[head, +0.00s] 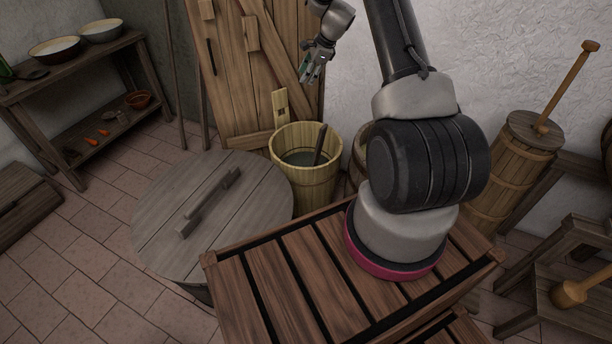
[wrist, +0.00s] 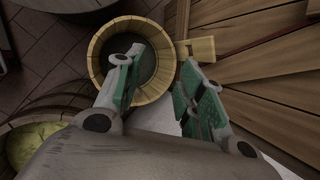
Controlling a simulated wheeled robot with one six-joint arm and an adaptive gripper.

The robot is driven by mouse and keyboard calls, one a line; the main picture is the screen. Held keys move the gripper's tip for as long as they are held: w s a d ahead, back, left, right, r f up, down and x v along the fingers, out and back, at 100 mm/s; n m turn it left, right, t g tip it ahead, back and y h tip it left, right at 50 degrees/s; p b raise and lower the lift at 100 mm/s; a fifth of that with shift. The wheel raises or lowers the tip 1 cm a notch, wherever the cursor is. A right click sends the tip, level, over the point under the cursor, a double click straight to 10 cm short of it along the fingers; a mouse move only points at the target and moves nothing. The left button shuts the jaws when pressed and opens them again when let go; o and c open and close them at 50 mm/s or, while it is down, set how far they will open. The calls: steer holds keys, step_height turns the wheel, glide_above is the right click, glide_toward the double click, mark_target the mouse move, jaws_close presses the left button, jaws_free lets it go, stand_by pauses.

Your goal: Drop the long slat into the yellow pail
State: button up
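The yellow pail (head: 308,188) is a pale staved wooden tub standing on the floor behind the round lid, with one tall pierced stave. A dark, narrow stick, which looks like the long slat (head: 320,145), leans inside it with its upper end above the rim. Its lower part is hidden in the pail. My gripper (head: 312,70) is above the pail, fingers pointing down, with nothing between them. In the wrist view the pail (wrist: 98,48) lies beyond my open fingers (wrist: 154,72); the left finger overlaps its opening. The slat is not clear in that view.
A round grey wooden lid (head: 160,220) with a bar handle is left of the pail. A slatted crate top (head: 290,275) is in front. A plank door (head: 235,75) stands behind. A churn (head: 510,175) is at right, a shelf with bowls (head: 75,85) at left.

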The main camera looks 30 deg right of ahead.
steer(key=v, duration=1.2)
steer(key=s+a+f+n+g, duration=0.1)
steer(key=s+f+n+g, duration=0.15)
steer(key=s+n, duration=0.5)
steer(key=s+a+r+n+h, duration=0.1)
steer(key=s+a+r+n, duration=0.3)
steer(key=s+r, duration=0.3)
steer(key=s+a+r+n+t+h, duration=0.1)
steer(key=s+a+r+n, duration=0.3)
steer(key=s, duration=1.3)
steer(key=s+a+r+n+t+h, duration=0.1)
steer(key=s+a+r+n, duration=0.3)
steer(key=s+r, duration=0.6)
steer(key=shift+s+a+n, duration=0.2)
steer(key=shift+s+n, duration=0.85)
steer(key=shift+s, duration=0.15)
